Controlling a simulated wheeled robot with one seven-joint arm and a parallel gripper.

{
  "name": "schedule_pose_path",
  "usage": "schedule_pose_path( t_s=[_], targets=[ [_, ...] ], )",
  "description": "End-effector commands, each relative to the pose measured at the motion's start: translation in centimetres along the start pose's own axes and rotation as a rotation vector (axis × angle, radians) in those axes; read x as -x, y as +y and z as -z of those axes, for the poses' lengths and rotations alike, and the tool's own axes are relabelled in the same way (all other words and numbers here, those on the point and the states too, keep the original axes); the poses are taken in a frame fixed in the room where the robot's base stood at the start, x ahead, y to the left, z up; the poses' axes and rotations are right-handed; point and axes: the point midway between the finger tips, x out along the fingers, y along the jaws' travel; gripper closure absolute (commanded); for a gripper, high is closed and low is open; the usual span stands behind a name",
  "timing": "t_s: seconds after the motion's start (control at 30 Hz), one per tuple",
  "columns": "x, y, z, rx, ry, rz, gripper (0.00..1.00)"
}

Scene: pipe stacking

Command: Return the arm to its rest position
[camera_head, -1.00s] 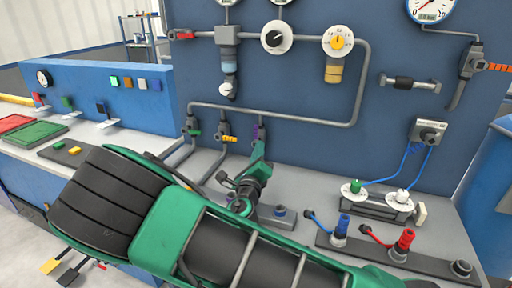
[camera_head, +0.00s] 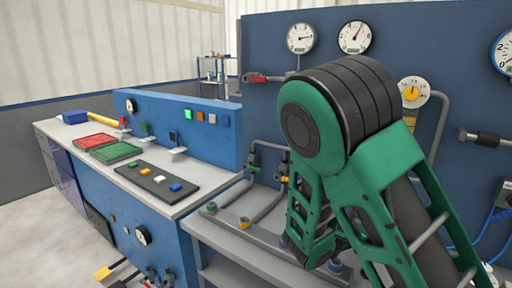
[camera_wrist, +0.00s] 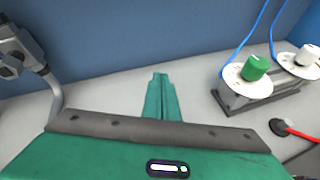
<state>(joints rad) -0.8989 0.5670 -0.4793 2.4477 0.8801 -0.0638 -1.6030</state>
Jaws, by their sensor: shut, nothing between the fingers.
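My gripper (camera_wrist: 161,97) shows in the wrist view as two green fingers pressed together, shut with nothing between them. It is above the grey bench top (camera_wrist: 125,83) and points toward the blue back panel (camera_wrist: 125,35). In the head view my green and black arm fills the right half, bent with its elbow high in front of the panel. The gripper itself cannot be made out there, behind the arm links.
A green-knobbed white dial (camera_wrist: 254,68) on a grey base stands right of my fingers, with a second white dial (camera_wrist: 304,60) beyond. A grey pipe fitting (camera_wrist: 20,58) is at left. In the head view, red (camera_head: 90,141) and green trays (camera_head: 115,152) lie on the left counter.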

Motion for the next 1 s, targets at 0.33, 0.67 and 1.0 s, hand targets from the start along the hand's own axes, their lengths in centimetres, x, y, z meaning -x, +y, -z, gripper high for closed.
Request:
schedule_pose_path(
  t_s=[0.33,0.67,1.0],
  targets=[
    [1.7,-5.9,1.7,-0.832,0.357,0.301,1.00],
    [8.2,-7.3,-0.1,-1.493,0.576,0.593,1.00],
    [15.2,-8.2,-3.5,-1.922,0.676,0.824,1.00]
  ],
)
